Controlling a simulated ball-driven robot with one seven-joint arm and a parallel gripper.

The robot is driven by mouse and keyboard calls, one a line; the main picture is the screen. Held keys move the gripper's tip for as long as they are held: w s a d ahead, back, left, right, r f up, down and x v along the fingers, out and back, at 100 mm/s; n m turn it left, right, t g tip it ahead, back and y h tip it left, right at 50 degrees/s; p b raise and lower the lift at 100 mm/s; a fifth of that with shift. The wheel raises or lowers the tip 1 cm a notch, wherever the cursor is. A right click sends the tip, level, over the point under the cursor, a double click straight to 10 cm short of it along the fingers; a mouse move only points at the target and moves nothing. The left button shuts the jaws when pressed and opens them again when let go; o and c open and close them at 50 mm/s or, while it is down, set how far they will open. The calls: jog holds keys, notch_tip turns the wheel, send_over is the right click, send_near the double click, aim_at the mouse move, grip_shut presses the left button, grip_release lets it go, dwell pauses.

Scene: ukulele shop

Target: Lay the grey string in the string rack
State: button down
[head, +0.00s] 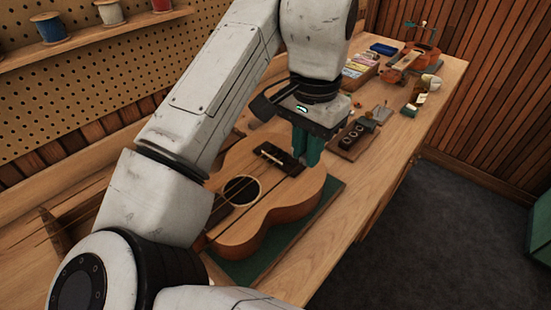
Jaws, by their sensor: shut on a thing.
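My gripper (307,150) has teal fingers pointing down, above the right end of the ukulele, close to its bridge. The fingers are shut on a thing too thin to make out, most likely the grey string. The tan ukulele (262,218) lies face up on a green mat (332,190), with its dark sound hole showing. At the left, thin strings run by a wooden piece (53,232) that may be the string rack. My arm hides much of that area and the ukulele's neck.
A wooden block with dark round parts (352,137) stands just right of my gripper. Small boxes (362,64) and another ukulele (420,57) are farther back. Thread spools (50,28) stand on a shelf at upper left. The bench's front edge is bare.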

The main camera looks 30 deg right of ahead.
jog(key=s+d+r+p, duration=0.3)
jog(key=s+r+p, duration=0.1)
jog(key=r, duration=0.3)
jog(key=shift+r+p, duration=0.2)
jog(key=shift+p, duration=0.5)
jog(key=shift+f, duration=0.1)
